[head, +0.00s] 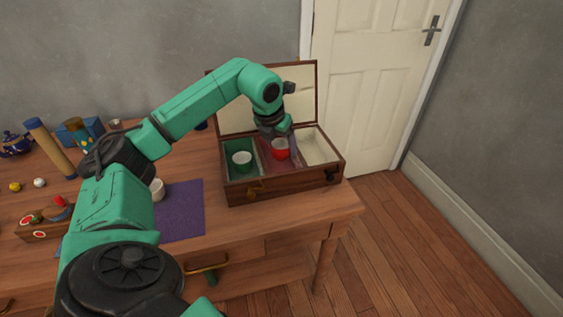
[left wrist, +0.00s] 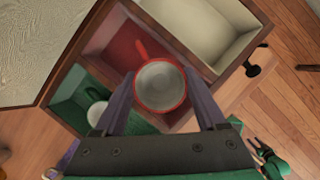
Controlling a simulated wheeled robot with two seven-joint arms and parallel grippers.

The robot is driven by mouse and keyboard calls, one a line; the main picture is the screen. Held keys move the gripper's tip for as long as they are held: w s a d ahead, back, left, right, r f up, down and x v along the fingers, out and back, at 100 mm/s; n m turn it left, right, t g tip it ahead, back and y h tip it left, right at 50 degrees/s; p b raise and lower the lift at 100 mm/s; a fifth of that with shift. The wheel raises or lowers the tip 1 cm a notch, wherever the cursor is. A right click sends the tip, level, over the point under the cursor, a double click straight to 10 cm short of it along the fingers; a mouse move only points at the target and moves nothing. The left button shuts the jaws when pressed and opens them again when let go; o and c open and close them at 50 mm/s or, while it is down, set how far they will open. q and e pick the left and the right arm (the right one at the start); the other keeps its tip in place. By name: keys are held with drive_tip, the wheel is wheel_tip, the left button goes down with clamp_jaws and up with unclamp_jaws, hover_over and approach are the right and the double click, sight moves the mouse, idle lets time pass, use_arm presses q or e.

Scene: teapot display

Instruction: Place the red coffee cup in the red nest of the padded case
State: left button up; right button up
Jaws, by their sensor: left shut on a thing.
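The red coffee cup (head: 280,149) is at the red nest (head: 265,160) of the padded case (head: 235,190). In the left wrist view the cup (left wrist: 162,86) shows from above, with a pale inside and a red handle, over the red nest (left wrist: 112,40). My left gripper (head: 290,140) is shut on the cup, with one finger on each side of it in the left wrist view (left wrist: 160,100). I cannot tell whether the cup touches the nest floor.
A green cup (head: 242,161) sits in the green nest on the left, and the cream nest (head: 318,146) on the right is empty. The open lid (head: 300,88) stands behind. A purple mat (head: 184,212) and white cup (head: 157,190) are left of the case.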

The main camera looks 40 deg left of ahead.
sight(281, 159)
use_arm(q)
wheel_tip(281, 159, down, 5)
drive_tip(key=shift+r, duration=0.15)
drive_tip(key=shift+b, duration=0.3)
drive_tip(key=o, duration=1.1)
drive_tip(key=shift+f, duration=0.2)
drive_tip(key=shift+s+r, duration=0.1)
drive_tip(key=shift+r, duration=0.4)
drive_tip(key=v, duration=1.1)
drive_tip(key=shift+r, duration=0.2)
drive_tip(key=shift+s+d+f, duration=0.1)
drive_tip(key=shift+s+d, duration=0.05)
drive_tip(key=shift+s, duration=0.05)
